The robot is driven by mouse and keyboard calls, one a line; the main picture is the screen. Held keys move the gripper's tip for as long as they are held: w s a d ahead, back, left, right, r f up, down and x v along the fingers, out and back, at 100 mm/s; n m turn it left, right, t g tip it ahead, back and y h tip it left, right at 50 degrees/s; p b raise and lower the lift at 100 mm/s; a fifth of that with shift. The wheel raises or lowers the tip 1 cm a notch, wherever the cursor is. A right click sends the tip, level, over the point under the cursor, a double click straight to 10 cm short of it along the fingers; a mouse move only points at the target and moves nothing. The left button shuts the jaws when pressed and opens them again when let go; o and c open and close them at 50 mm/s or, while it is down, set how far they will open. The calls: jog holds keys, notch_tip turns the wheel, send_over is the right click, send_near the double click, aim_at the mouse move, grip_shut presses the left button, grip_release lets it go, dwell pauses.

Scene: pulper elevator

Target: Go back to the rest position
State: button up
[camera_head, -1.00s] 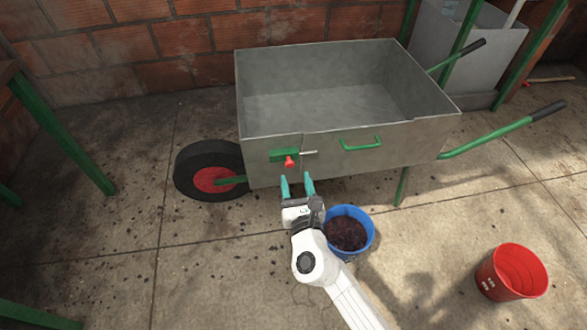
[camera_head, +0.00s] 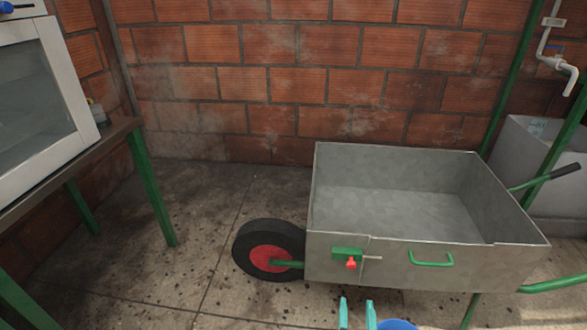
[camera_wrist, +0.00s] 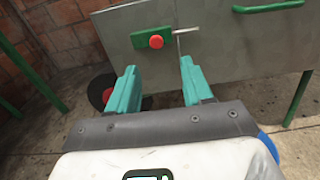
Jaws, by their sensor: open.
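My gripper (camera_head: 357,313) shows at the bottom edge of the head view as two teal fingertips, in front of the wheelbarrow's near wall. In the wrist view my gripper (camera_wrist: 158,85) is open, with nothing between its fingers. The grey metal wheelbarrow (camera_head: 330,262) stands behind the fingers, its tray empty. Its near wall carries a green latch plate with a red knob (camera_head: 351,263), which also shows in the wrist view, the red knob (camera_wrist: 156,41) lying beyond the gap between the fingers. The fingers appear apart from the wall. The rest of my arm is below the head view.
A green-legged table (camera_head: 150,190) stands at left. A brick wall (camera_head: 270,85) closes the back. Floor left of the wheel is clear.

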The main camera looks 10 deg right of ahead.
jog(key=s+d+r+m+g+h, duration=0.25)
jog(key=s+d+m+g, duration=0.3)
jog(key=d+m, duration=0.45)
jog(key=s+d+r+m+g+h, duration=0.1)
jog(key=s+d+m+g+h, duration=0.45)
jog(key=m, duration=0.65)
jog(key=s+f+m+g+y, duration=0.3)
jog(key=s+f+m+y, duration=0.4)
jog(key=s+m, duration=0.15)
jog(key=s+a+f+m+g+y, duration=0.2)
jog(key=s+a+y, duration=0.5)
jog(key=a, duration=0.2)
notch_tip(320, 180, up, 29)
jog(key=p, duration=2.8)
jog(key=shift+w+h+p, duration=0.2)
jog(key=shift+h+p, duration=0.1)
jog(key=shift+p, duration=0.1)
